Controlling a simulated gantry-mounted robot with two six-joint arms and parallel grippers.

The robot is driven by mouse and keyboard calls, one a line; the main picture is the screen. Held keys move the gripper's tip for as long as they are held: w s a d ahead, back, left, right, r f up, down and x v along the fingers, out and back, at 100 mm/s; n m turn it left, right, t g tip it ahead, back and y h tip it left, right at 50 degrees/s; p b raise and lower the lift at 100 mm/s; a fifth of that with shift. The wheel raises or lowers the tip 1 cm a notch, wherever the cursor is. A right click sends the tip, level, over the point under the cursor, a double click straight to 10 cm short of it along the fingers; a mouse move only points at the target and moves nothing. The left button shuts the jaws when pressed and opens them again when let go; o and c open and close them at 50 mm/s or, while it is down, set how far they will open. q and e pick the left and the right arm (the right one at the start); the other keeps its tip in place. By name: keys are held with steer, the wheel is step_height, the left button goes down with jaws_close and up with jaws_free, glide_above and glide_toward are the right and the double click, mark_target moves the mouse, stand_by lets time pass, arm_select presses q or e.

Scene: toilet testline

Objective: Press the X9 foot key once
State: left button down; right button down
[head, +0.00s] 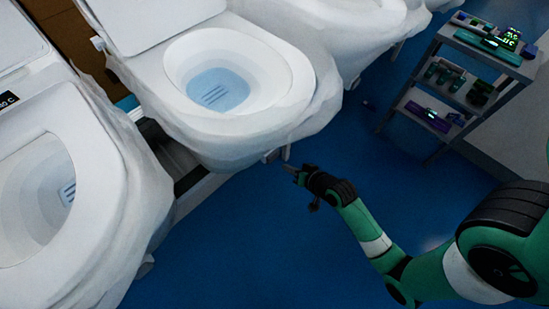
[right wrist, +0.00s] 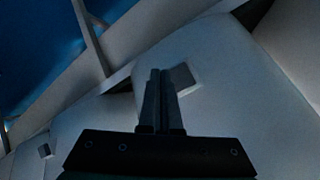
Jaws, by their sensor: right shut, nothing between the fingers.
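The middle toilet (head: 225,130), wrapped in white plastic film, has a small grey piece (head: 272,156) under its front right side. This may be the foot key; no X9 label is readable. My right gripper (head: 287,168) is low, just right of this piece. In the right wrist view the fingers (right wrist: 158,75) are shut and empty. Their tips are beside a small grey square tab (right wrist: 183,78) on a pale curved surface; I cannot tell whether they touch it. My left gripper is not in view.
Another wrapped toilet (head: 100,190) stands at the left, and one (head: 345,35) behind at the right. A grey shelf cart (head: 465,95) with green and purple devices stands at the upper right. The blue floor (head: 270,250) in front is clear.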

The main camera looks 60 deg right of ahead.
mark_target(275, 158)
steer(key=shift+w+d, duration=0.2)
steer(key=shift+w, duration=0.4)
steer(key=shift+w+d, duration=0.15)
steer(key=shift+w, duration=0.4)
stand_by(0.8)
stand_by(0.4)
steer(key=shift+w+d, duration=0.15)
steer(key=shift+w, duration=0.25)
steer(key=shift+w+d+p, duration=0.15)
steer(key=shift+w+p, duration=0.15)
steer(key=shift+w, duration=0.05)
stand_by(0.6)
stand_by(0.3)
steer(key=shift+s+a+p, duration=0.25)
steer(key=shift+s+p, duration=0.25)
steer(key=shift+s, duration=0.35)
